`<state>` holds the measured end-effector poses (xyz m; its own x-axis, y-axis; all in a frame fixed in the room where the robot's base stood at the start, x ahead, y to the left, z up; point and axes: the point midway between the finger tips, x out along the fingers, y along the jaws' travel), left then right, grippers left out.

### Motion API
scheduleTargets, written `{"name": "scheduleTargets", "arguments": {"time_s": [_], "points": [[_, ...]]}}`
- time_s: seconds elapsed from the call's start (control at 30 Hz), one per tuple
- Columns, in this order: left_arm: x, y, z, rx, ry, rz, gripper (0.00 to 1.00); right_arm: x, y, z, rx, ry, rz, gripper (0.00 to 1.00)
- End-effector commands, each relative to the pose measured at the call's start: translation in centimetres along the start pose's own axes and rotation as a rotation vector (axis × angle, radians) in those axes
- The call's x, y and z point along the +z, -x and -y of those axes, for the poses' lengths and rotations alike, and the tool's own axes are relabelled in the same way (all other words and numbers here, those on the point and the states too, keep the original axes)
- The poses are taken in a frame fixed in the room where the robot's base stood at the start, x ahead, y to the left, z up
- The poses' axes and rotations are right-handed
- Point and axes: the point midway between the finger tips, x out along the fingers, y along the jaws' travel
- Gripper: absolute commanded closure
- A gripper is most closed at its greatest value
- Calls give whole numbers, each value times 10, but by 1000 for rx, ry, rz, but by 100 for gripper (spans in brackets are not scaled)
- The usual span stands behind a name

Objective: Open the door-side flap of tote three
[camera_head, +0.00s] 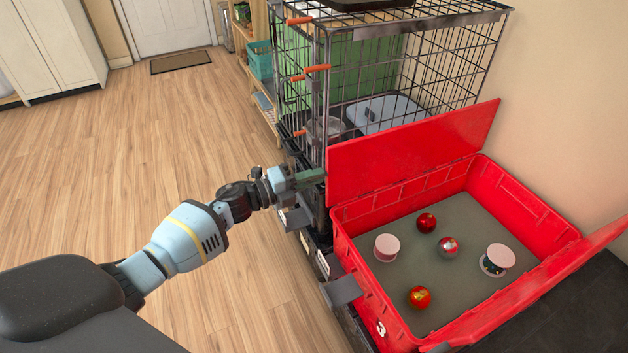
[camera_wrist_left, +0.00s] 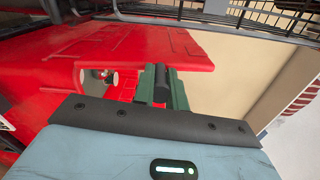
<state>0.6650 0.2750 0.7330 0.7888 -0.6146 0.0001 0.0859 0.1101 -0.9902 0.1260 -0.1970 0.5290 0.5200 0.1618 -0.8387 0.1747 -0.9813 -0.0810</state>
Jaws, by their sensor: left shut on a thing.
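The red tote (camera_head: 360,265), marked with a 3, stands on a dark surface. Its door-side flap (camera_head: 410,150), on the far side, stands raised, nearly upright, in front of the wire cage. My left gripper (camera_head: 314,178) is at the left edge of this flap, shut on it. In the left wrist view the red flap (camera_wrist_left: 130,48) spreads beyond the green fingers (camera_wrist_left: 161,88); the exact contact is hard to see. The tote's other flap (camera_head: 575,280), on the near side, also stands up and out. My right gripper is not in view.
Inside the tote lie red balls (camera_head: 427,222) and pink-topped round tins (camera_head: 387,247). The wire cage (camera_head: 420,70) with orange latches stands just behind the flap. A wall (camera_head: 560,110) closes the right side. The wooden floor at left is clear.

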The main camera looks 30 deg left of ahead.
Motion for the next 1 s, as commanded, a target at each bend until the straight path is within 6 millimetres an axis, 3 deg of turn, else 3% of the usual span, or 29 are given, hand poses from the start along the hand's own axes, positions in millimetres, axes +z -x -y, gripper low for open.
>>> {"name": "scheduleTargets", "arguments": {"time_s": [0.47,0.5,0.63,1.0], "points": [[1,0,1,-2,11,-2,100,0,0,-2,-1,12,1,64],[1,0,1,-2,11,-2,81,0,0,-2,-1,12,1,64],[1,0,0,-2,11,-2,65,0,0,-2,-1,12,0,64],[1,6,-1,0,11,-1,65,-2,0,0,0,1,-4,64]]}}
